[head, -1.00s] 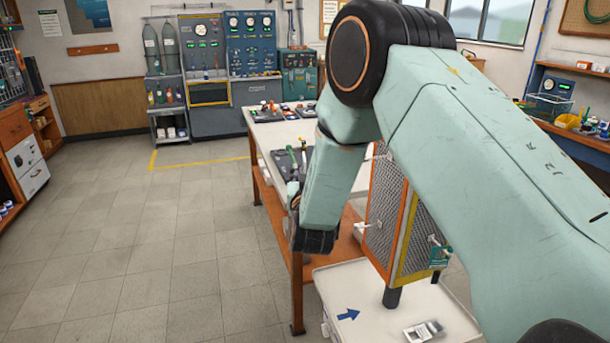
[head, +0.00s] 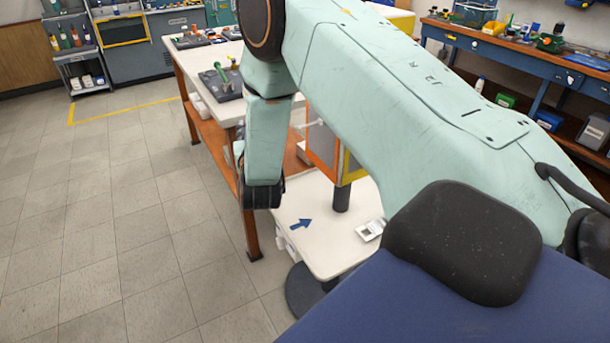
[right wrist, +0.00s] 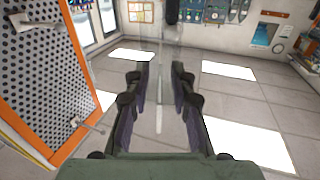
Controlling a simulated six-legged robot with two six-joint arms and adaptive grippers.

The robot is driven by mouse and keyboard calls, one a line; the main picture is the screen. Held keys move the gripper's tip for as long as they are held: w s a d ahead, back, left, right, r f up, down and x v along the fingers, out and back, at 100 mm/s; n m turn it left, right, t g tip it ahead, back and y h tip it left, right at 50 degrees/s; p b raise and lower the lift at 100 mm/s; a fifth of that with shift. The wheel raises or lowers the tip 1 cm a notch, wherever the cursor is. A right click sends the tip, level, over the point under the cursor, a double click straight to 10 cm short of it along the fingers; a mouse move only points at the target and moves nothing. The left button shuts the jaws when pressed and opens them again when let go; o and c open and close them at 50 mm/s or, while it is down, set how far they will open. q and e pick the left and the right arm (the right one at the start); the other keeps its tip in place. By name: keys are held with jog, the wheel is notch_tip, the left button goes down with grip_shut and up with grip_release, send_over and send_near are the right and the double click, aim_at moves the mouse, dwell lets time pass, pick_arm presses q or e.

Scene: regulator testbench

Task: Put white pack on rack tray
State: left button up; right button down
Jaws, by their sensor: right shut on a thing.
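My right gripper (right wrist: 157,100) shows in the right wrist view, its dark fingers closed on a clear, see-through thing (right wrist: 161,60) that is hard to make out. I cannot tell whether this is the white pack. In the head view my right arm reaches across from the right, and its gripper does not show clearly. A white tray-like top (head: 300,205) with a blue arrow carries an orange-framed perforated panel (head: 321,140) on a dark post. The panel also fills the left of the right wrist view (right wrist: 50,75). My left gripper is out of view.
A white-topped bench (head: 205,75) with tools and an orange-brown lower shelf stands behind the tray. A small white item (head: 369,229) lies at the tray's right edge. A blue workbench (head: 480,45) runs along the back right. The tiled floor at left is clear.

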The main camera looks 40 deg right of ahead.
jog(key=s+d+f+m+g+h+b, duration=0.2)
jog(key=s+d+f+b, duration=0.1)
jog(key=f+b, duration=0.4)
jog(key=s+d+f+m+g+h+b, duration=0.1)
jog(key=s+d+f+b, duration=0.3)
jog(key=f, duration=1)
jog(key=s+d+f+m+g+h+b, duration=0.2)
jog(key=s+d+f+g+h+b, duration=0.1)
jog(key=f+b, duration=0.7)
jog(key=shift+s+d+f+m, duration=0.15)
jog(key=shift+d+f+m, duration=0.2)
jog(key=shift+f, duration=0.4)
jog(key=shift+d+f+b, duration=0.1)
jog(key=shift+f+b, duration=0.25)
jog(key=shift+f, duration=0.05)
jog(key=shift+r, duration=0.1)
